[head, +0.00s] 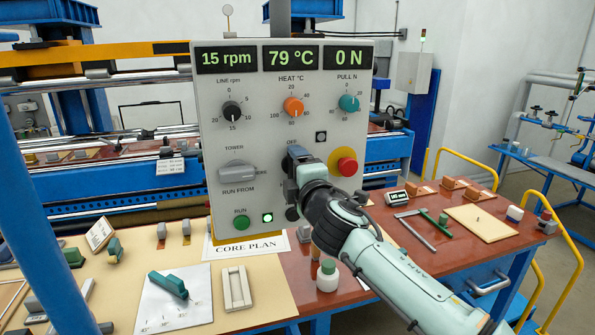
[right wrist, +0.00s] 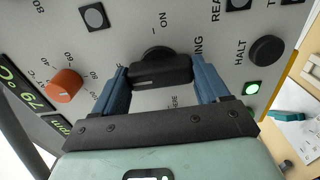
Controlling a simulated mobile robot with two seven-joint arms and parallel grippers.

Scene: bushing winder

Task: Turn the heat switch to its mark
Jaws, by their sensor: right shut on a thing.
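The control panel (head: 212,100) stands upright in the middle of the head view. The heat switch (right wrist: 160,70) is a black bar handle on a round base, seen in the right wrist view. ON is printed near it; in the head view OFF shows above it. My right gripper (head: 299,170) is at the panel, its blue fingers (right wrist: 205,80) shut on the two ends of the handle. It hides most of the switch in the head view. I cannot tell exactly which label the switch points to. My left gripper is not in view.
The orange heat dial (head: 293,106), red stop button (head: 344,163), grey tower selector (head: 238,172) and green run button (head: 241,222) surround the switch. The heat display (head: 291,58) reads 79 °C. A green-capped bottle (head: 327,278) stands on the table below my right arm.

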